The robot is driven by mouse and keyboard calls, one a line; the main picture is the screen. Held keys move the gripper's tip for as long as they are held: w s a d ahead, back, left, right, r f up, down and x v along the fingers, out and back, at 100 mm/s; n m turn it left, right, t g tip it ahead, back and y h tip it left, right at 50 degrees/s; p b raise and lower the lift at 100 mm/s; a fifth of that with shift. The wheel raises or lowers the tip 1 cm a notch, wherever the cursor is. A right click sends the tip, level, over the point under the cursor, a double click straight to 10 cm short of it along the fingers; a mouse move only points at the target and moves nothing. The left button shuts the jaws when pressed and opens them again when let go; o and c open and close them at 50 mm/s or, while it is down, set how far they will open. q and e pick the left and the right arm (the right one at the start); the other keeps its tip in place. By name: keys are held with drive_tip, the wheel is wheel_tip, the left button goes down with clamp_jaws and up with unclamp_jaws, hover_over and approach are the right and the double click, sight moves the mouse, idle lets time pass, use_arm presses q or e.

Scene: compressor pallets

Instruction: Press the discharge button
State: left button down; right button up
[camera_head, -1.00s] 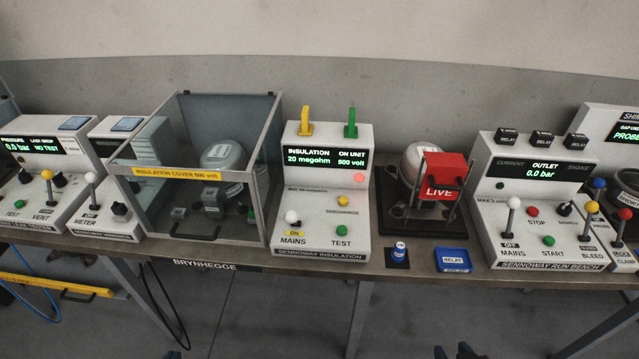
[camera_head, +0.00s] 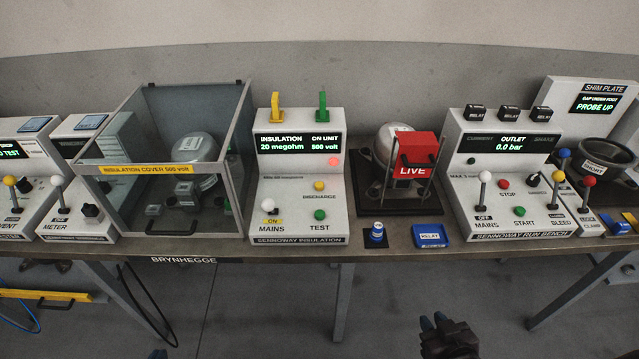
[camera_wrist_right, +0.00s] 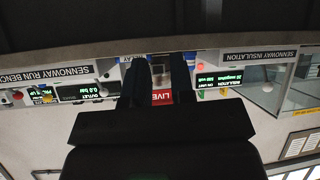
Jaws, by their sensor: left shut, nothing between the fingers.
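The yellow discharge button (camera_head: 319,186) is on the front of the white Sennoway Insulation unit (camera_head: 298,240), above the green test button (camera_head: 320,215). The unit's display reads 20 megohm and on unit 500 volt. A red lamp (camera_head: 333,161) glows beneath it. The white mains lever (camera_head: 267,204) stands by an ON label. My right gripper (camera_head: 434,322) is in front of and below the bench edge, away from the button. In the right wrist view its fingers (camera_wrist_right: 158,75) are apart with nothing between them. Only a tip of my left gripper (camera_head: 158,354) shows at the bottom edge.
A glass-sided insulation cover (camera_head: 165,168) stands left of the unit. To the right are a compressor with a red LIVE sign (camera_head: 412,171), a blue relay tray (camera_head: 430,236) and the run bench (camera_head: 510,225). The floor before the bench is clear.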

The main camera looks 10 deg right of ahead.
drive_tip(key=shift+s+f, duration=0.1)
drive_tip(key=shift+s, duration=0.2)
clamp_jaws()
drive_tip(key=shift+w, duration=0.3)
drive_tip(key=shift+w+r, duration=0.2)
drive_tip(key=shift+r, duration=0.05)
drive_tip(key=shift+s+f, duration=0.1)
drive_tip(key=shift+s, duration=0.1)
drive_tip(key=shift+s+f, duration=0.15)
drive_tip(key=shift+s, duration=0.15)
